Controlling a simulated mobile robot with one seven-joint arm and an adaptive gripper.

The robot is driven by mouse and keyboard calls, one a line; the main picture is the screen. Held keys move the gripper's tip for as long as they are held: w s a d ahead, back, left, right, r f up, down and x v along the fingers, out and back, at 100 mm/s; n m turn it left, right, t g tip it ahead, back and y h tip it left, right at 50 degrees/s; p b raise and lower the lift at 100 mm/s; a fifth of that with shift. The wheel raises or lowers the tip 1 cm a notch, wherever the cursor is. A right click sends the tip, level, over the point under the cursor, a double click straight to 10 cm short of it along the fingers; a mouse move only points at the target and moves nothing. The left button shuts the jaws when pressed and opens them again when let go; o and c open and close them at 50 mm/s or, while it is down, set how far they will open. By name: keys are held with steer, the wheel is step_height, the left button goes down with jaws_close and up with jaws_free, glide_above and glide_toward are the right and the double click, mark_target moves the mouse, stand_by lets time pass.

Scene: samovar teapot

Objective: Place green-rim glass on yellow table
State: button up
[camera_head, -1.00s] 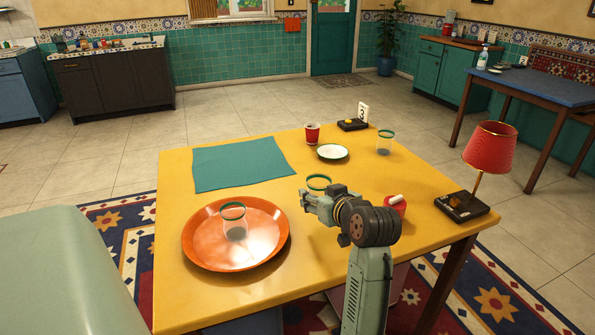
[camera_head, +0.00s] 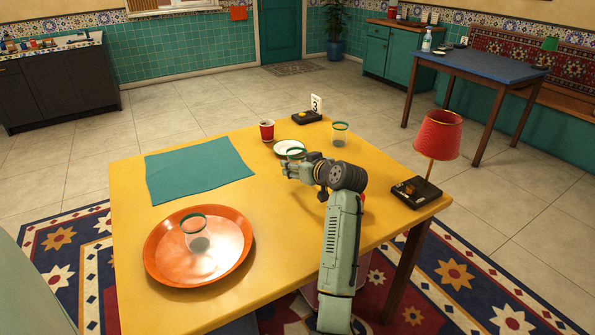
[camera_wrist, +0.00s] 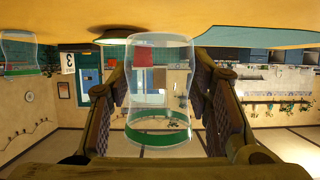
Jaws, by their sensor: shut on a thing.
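My gripper (camera_head: 293,168) is shut on a clear green-rim glass (camera_head: 296,153), just in front of the white plate on the yellow table (camera_head: 280,240). In the wrist view, which is upside down, the held glass (camera_wrist: 160,85) is between the fingers (camera_wrist: 165,110), its green rim away from the table. Its base is at or close to the tabletop; I cannot tell if it touches. A second green-rim glass (camera_head: 196,236) stands on the orange tray (camera_head: 160,265). A third (camera_head: 340,134) stands at the far right of the table.
A white plate (camera_head: 288,147), a red cup (camera_head: 267,130) and a black number stand (camera_head: 306,117) are at the back. A teal mat (camera_head: 198,167) lies at the left. A red lamp (camera_head: 438,135) stands at the right corner. Yellow tabletop between tray and arm is clear.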

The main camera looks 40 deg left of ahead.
steer(key=shift+w+a, duration=0.1)
steer(key=shift+w, duration=0.2)
steer(key=shift+f, duration=0.25)
steer(key=shift+f+p, duration=0.65)
steer(key=shift+f, duration=0.9)
steer(key=shift+f, duration=0.2)
steer(key=o, duration=1.2)
steer(key=shift+r, duration=0.1)
